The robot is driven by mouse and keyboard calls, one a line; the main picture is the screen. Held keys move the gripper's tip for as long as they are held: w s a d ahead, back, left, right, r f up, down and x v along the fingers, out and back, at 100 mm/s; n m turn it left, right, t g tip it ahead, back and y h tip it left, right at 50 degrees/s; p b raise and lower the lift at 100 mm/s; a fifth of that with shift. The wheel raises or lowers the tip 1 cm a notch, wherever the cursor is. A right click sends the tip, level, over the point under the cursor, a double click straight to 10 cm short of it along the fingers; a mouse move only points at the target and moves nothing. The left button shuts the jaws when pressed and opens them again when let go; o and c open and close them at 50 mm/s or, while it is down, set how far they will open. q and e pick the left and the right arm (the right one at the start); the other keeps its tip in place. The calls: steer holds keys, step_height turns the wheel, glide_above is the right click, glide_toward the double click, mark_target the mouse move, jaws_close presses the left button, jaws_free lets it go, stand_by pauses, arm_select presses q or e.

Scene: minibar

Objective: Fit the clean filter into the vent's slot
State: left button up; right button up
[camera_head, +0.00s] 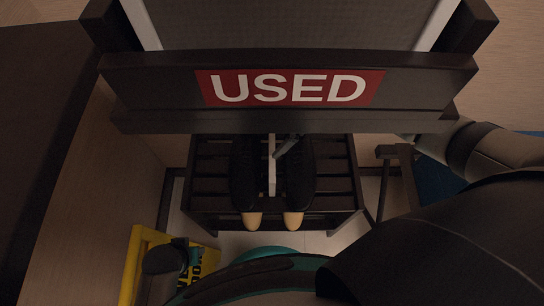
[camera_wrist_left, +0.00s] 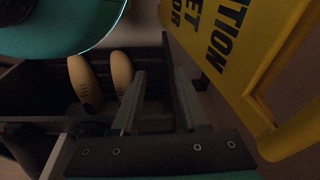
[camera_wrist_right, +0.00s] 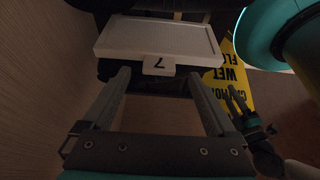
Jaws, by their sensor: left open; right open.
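A white-framed pale panel (camera_wrist_right: 158,40), which looks like the clean filter, shows in the right wrist view with a tab (camera_wrist_right: 158,66) marked "7". My right gripper (camera_wrist_right: 158,76) is open, its fingers on either side of the tab; I cannot tell whether they touch it. In the head view a thin white edge (camera_head: 272,170) stands between two dark shoes, with a grey fingertip beside it. The right hand is mostly hidden there by the "USED" holder. My left gripper (camera_wrist_left: 160,74) is open and empty near the shoes. The vent's slot is not identifiable.
The dark "USED" holder (camera_head: 130,92) carries a grey, white-framed filter (camera_head: 280,24) close to the head camera. Shoes (camera_head: 247,185) rest on a slatted dark rack (camera_head: 212,187). A yellow wet-floor sign (camera_wrist_left: 225,50) stands close beside my left gripper. A wooden panel (camera_head: 95,190) borders the left.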

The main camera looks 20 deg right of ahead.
arm_select(q)
steer(key=shift+w+d+r+b, duration=0.15)
steer(key=shift+w+r+b, duration=0.3)
steer(key=shift+r, duration=0.35)
steer(key=shift+w+d+r+b, duration=0.1)
steer(key=shift+w+r+b, duration=0.15)
steer(key=shift+w+r, duration=0.4)
arm_select(e)
steer(key=shift+x, duration=1.45)
arm_select(q)
steer(key=shift+s+r, duration=0.15)
arm_select(e)
jaws_close()
